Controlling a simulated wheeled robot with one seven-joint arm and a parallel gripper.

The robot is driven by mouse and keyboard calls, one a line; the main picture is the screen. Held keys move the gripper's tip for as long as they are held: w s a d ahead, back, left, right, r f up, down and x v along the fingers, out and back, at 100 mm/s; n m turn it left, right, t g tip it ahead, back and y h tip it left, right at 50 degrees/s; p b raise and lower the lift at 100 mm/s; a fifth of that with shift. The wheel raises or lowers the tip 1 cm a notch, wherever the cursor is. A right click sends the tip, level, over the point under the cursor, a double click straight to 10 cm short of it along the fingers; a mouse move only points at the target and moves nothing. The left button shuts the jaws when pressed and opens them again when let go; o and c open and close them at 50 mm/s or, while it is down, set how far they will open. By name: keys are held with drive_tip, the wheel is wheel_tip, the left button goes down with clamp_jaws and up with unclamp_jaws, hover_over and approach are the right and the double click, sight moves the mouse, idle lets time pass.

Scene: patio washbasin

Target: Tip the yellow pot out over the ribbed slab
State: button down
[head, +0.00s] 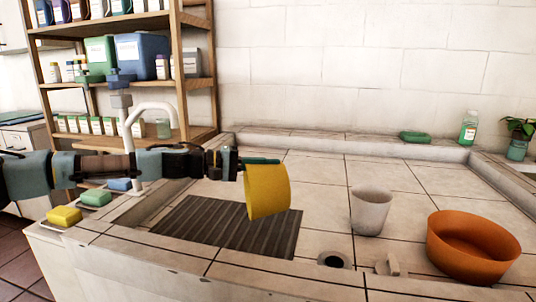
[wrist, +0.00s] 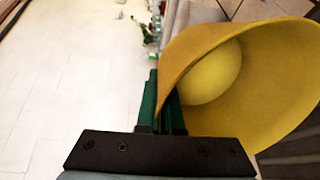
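The yellow pot (head: 268,193) is held in the air above the right part of the ribbed slab (head: 190,222), a dark grooved panel in the tiled basin top. My gripper (head: 262,161) is shut on the pot's wall at its upper edge. In the wrist view the green fingers of my gripper (wrist: 161,103) pinch the rim of the pot (wrist: 275,85). The pot is tilted well over onto its side. The wrist view looks into its mouth, where a paler yellow round shape shows; I cannot tell whether it is the pot's floor or a loose thing.
A pale cup (head: 370,211) and an orange bowl (head: 472,247) stand right of the slab, near a drain hole (head: 333,261). A white tap (head: 150,140) rises behind my arm. Sponges (head: 65,216) lie at the left edge. A bottle (head: 468,128) stands on the back ledge.

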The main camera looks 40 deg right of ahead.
drive_tip(key=shift+r+t+y+p, duration=0.8)
drive_tip(key=shift+r+y+p, duration=0.55)
drive_tip(key=shift+p, duration=2.45)
drive_tip(key=shift+f+t+y+p, duration=0.1)
drive_tip(key=shift+t+y+p, duration=0.3)
drive_tip(key=shift+p, duration=0.55)
drive_tip(key=shift+f+y, duration=0.15)
drive_tip(key=shift+y, duration=0.1)
drive_tip(key=r+y+p, duration=0.1)
drive_tip(key=p, duration=0.3)
drive_tip(key=shift+r+t, duration=0.3)
drive_tip(key=shift+t, duration=0.1)
drive_tip(key=y+p, duration=0.1)
drive_tip(key=p, duration=0.1)
drive_tip(key=t+y+p, duration=0.1)
drive_tip(key=p, duration=0.1)
drive_tip(key=shift+s+r, duration=0.1)
drive_tip(key=shift+r, duration=0.25)
drive_tip(key=shift+d+r+y+p, duration=0.1)
drive_tip(key=shift+r+y+p, duration=0.2)
drive_tip(key=shift+p, duration=0.3)
drive_tip(key=shift+f+t+y+p, duration=0.1)
drive_tip(key=shift+t+y+p, duration=0.2)
drive_tip(key=shift+p, duration=0.15)
drive_tip(key=shift+r+y+p, duration=0.2)
drive_tip(key=shift+y+p, duration=0.1)
drive_tip(key=shift+p, duration=0.15)
drive_tip(key=shift+t+y+p, duration=0.6)
drive_tip(key=shift+p, duration=0.1)
